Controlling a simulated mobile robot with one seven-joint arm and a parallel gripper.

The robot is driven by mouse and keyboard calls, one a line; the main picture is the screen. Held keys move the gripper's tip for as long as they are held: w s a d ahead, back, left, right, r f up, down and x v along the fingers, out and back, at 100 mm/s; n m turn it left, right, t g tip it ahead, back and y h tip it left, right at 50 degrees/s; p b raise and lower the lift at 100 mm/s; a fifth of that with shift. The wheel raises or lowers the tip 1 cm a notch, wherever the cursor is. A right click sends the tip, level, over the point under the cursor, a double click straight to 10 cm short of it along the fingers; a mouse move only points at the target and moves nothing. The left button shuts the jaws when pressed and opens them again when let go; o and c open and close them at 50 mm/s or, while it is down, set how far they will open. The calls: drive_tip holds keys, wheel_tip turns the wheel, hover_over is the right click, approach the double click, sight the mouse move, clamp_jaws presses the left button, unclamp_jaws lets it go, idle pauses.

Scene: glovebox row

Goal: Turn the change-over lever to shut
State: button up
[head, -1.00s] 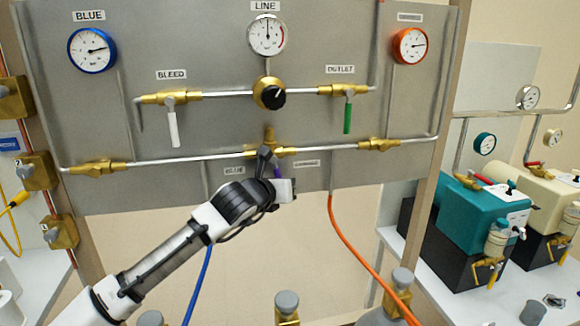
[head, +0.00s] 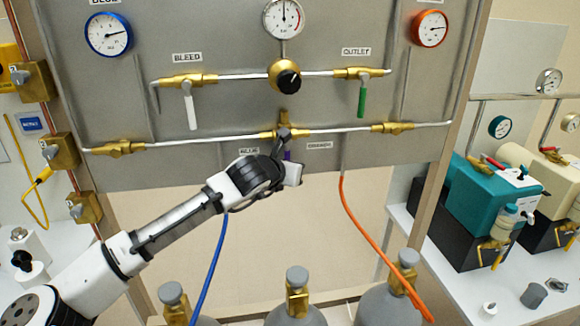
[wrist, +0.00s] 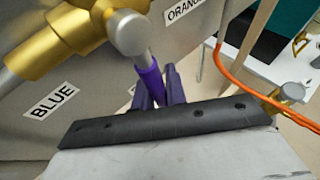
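The change-over lever (head: 287,155) has a purple handle and hangs nearly straight down from the brass valve (head: 284,131) at the middle of the panel's lower pipe. It lies between the BLUE label (head: 249,150) and the ORANGE label (head: 319,145). In the wrist view, the purple lever (wrist: 148,80) runs down from a silver knob in between my fingers. My gripper (wrist: 160,90) is closed around the handle, one dark finger on each side. My gripper also shows in the head view (head: 287,148), partly hiding the lever. The lever's lower end is hidden.
The BLEED valve handle (head: 191,110) and green OUTLET handle (head: 362,100) hang above on the upper pipe. A blue hose (head: 209,268) and an orange hose (head: 366,234) hang below the panel. Several grey cylinders (head: 295,310) stand underneath.

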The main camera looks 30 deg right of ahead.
drive_tip(key=shift+o, duration=0.8)
drive_tip(key=b+v, duration=0.2)
drive_tip(key=v, duration=1.1)
drive_tip(key=shift+s+a+r, duration=0.25)
